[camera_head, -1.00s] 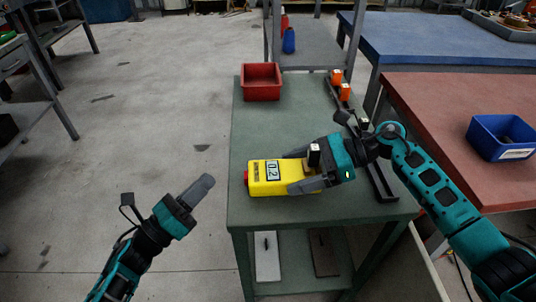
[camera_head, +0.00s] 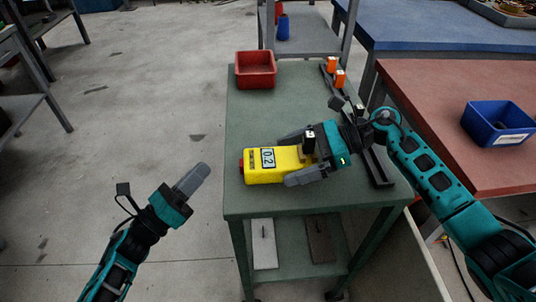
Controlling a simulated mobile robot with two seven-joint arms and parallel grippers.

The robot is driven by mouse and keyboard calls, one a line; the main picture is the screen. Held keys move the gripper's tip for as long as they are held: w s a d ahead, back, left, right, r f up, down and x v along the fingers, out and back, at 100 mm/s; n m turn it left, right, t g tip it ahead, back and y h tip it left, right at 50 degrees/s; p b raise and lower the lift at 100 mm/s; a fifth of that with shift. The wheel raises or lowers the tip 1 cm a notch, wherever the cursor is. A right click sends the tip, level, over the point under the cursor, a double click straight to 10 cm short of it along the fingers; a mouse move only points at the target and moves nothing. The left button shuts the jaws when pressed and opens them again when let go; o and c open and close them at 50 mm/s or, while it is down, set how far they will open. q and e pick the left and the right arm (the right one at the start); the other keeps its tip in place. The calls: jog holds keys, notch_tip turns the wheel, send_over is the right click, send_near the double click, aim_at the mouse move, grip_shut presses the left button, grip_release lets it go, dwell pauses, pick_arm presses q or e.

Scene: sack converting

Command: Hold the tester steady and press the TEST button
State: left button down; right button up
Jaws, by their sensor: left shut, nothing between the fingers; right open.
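The yellow tester (camera_head: 264,174) lies on the green table, its display reading 0.2 facing up. A red button (camera_head: 241,167) shows at its left end. My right gripper (camera_head: 289,160) is open, with its fingers on either side of the tester's right part; I cannot tell whether they touch it. My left gripper (camera_head: 198,174) is shut and empty, in the air left of the table and apart from the tester. The tester's right end is partly hidden by my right gripper.
A red bin (camera_head: 255,70) stands at the back left of the green table (camera_head: 247,120). A dark rail with orange pieces (camera_head: 333,65) runs along its right side. A blue bin (camera_head: 499,124) stands on the red table at the right.

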jog(key=v, duration=1.2)
jog(key=shift+s, duration=0.1)
